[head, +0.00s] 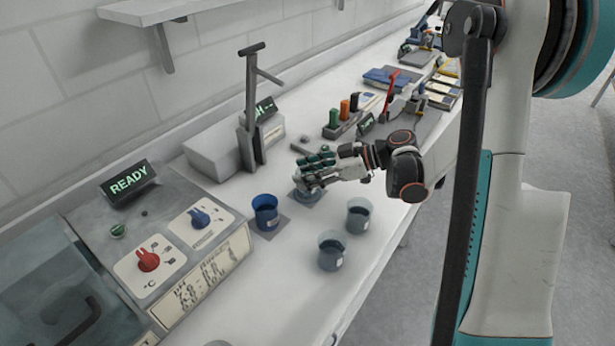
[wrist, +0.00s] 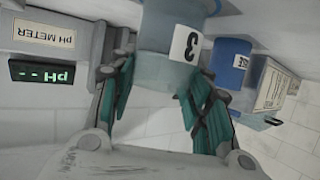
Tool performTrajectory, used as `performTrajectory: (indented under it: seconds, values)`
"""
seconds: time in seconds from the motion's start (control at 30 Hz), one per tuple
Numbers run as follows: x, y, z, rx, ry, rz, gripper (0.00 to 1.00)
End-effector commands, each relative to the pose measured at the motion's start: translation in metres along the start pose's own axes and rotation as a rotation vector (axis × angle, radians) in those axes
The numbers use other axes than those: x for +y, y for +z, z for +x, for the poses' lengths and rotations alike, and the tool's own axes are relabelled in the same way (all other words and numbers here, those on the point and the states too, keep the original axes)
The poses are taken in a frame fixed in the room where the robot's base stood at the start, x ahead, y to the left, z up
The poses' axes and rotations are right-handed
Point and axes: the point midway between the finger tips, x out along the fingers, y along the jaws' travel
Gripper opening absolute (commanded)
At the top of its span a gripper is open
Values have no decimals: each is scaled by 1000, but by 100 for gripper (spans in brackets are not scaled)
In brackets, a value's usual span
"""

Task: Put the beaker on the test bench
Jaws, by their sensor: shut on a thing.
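My gripper (head: 312,172) is shut on a clear beaker with pale blue contents, low over a grey mat on the white test bench (head: 290,300). Its green fingers show in the wrist view (wrist: 165,100) on both sides of the beaker (wrist: 168,68), which has a white label with a 3. In the head view the fingers partly hide this beaker (head: 307,194); I cannot tell whether its base touches the mat. Two other clear beakers with dark liquid, one farther (head: 358,216) and one nearer (head: 331,252), stand on the bench in front.
A blue cup (head: 266,212) stands on its own mat to the left of my gripper. A pH meter (head: 212,150) with a tall stand (head: 250,110) is behind. The washer panel (head: 160,240) showing READY is at left. A colored bottle rack (head: 345,118) stands farther along.

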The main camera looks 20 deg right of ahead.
Motion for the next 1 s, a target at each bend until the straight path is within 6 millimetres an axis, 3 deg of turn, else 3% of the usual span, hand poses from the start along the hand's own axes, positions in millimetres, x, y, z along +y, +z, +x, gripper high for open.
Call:
performTrajectory:
  seconds: [0.37,0.4,0.5,0.93,1.0]
  values:
    - [0,5,2,1,0,0,11]
    - [0,6,2,0,0,0,47]
    - [0,5,2,0,0,0,65]
    - [0,0,0,0,0,0,65]
    - [0,1,-9,0,2,1,65]
